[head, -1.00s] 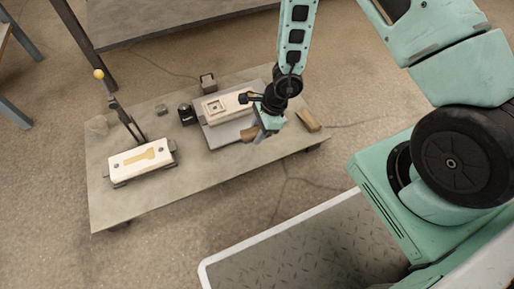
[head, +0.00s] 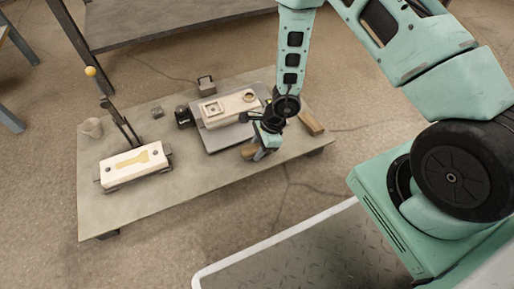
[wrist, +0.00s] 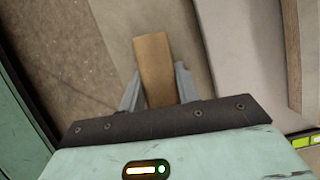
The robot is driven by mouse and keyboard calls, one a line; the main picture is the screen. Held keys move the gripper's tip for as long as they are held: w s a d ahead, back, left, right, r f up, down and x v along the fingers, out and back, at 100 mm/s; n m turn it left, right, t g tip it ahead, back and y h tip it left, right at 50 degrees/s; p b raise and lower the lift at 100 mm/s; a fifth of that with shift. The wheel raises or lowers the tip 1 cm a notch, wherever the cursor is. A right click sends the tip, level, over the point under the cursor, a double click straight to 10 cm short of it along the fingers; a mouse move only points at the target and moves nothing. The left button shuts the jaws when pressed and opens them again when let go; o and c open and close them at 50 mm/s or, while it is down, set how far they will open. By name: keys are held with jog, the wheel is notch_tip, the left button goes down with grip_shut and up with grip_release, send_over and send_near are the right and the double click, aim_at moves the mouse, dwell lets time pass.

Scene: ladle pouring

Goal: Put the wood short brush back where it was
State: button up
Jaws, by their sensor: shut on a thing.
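My gripper (head: 259,153) hangs over the front edge of the low grey table in the head view. It is shut on the wood short brush (head: 248,151), a brown wooden piece. In the wrist view the brush (wrist: 153,68) stands out between my two fingers (wrist: 157,93), its flat brown face showing. Its near end is hidden behind the gripper's dark edge. I cannot tell whether bristles are on it, nor whether it touches the table.
Floor lies in front.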

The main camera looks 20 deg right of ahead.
jog(key=shift+f, duration=0.2)
jog(key=o, duration=1.1)
